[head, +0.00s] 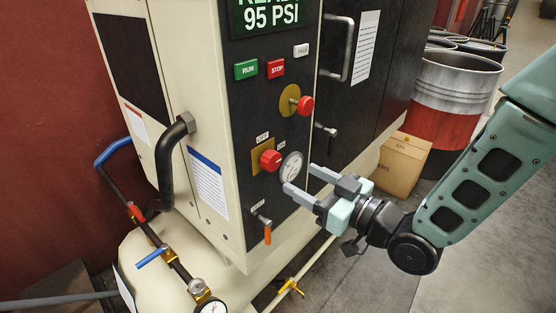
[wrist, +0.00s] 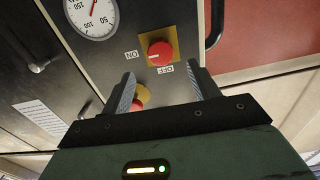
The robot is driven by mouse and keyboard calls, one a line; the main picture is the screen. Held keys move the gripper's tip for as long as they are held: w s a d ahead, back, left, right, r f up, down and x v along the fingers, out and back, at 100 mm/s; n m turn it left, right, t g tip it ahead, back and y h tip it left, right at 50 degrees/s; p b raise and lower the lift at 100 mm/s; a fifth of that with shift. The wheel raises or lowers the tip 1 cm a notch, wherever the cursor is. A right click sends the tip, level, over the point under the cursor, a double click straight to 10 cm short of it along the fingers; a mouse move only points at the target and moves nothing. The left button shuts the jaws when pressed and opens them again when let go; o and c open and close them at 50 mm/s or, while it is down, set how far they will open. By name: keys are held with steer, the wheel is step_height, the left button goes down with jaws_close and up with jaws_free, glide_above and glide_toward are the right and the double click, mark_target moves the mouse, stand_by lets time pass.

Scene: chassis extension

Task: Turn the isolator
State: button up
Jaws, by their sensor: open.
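The isolator is a round red knob (head: 270,160) on a yellow plate low on the black control panel, with OFF and ON labels. In the wrist view the knob (wrist: 160,54) is just beyond my fingertips, near the middle of the gap, and a pale mark on its face seems to point towards ON. My gripper (head: 300,178) is open and empty, right of and slightly below the knob, in front of the pressure gauge (head: 291,167). It also shows in the wrist view (wrist: 161,78), with both fingers apart from the knob.
A second red knob (head: 305,106) on a yellow plate sits higher right. Green RUN (head: 246,70) and red STOP (head: 276,68) buttons are above. An orange-handled valve (head: 265,229) hangs below. A bent black pipe (head: 174,160) juts out left. A cardboard box (head: 402,163) and drums (head: 455,90) stand right.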

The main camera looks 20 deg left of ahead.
mark_target(275, 164)
steer(key=p+x, duration=0.1)
steer(key=x, duration=0.7)
steer(key=shift+a, duration=0.15)
steer(key=c, duration=1)
